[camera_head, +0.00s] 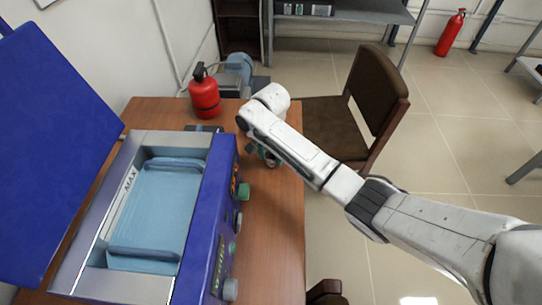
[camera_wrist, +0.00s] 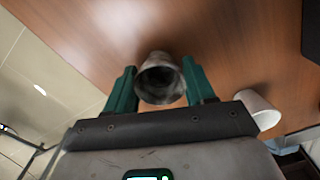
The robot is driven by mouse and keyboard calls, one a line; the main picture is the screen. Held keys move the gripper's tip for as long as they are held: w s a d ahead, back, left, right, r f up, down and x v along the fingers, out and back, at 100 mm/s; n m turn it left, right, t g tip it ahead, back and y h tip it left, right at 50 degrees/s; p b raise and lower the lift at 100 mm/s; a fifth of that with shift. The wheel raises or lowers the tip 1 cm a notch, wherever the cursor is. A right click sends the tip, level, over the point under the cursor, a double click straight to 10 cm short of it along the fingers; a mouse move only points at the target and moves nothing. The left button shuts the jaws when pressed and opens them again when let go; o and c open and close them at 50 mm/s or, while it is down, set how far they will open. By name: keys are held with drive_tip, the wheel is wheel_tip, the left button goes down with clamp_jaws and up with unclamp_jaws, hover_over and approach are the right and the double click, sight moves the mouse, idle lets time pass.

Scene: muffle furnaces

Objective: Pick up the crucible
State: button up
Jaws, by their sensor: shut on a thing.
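In the wrist view a grey metallic crucible (camera_wrist: 161,82) sits between the two green fingers of my gripper (camera_wrist: 161,88). Its dark open mouth faces the camera. The gripper is shut on it, with one finger on each side. Brown table surface shows behind the crucible; I cannot tell whether it touches the table. In the head view my gripper (camera_head: 268,155) is low over the right part of the wooden table, partly hidden by my arm, and the crucible is not clearly visible there.
A white cup-like container (camera_wrist: 259,109) is right of the gripper in the wrist view. A blue open-lidded water bath (camera_head: 222,215) fills the table's left side. A brown chair (camera_head: 352,115) is beside the table's right edge.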

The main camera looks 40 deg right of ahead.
drive_tip(key=shift+r, duration=0.6)
drive_tip(key=s+d+r+p, duration=0.3)
drive_tip(key=s+r+p, duration=0.6)
drive_tip(key=s+r, duration=0.2)
drive_tip(key=shift+s+d+r+p, duration=0.2)
drive_tip(key=shift+s+r+p, duration=0.15)
drive_tip(key=shift+s, duration=0.9)
drive_tip(key=shift+a, duration=0.1)
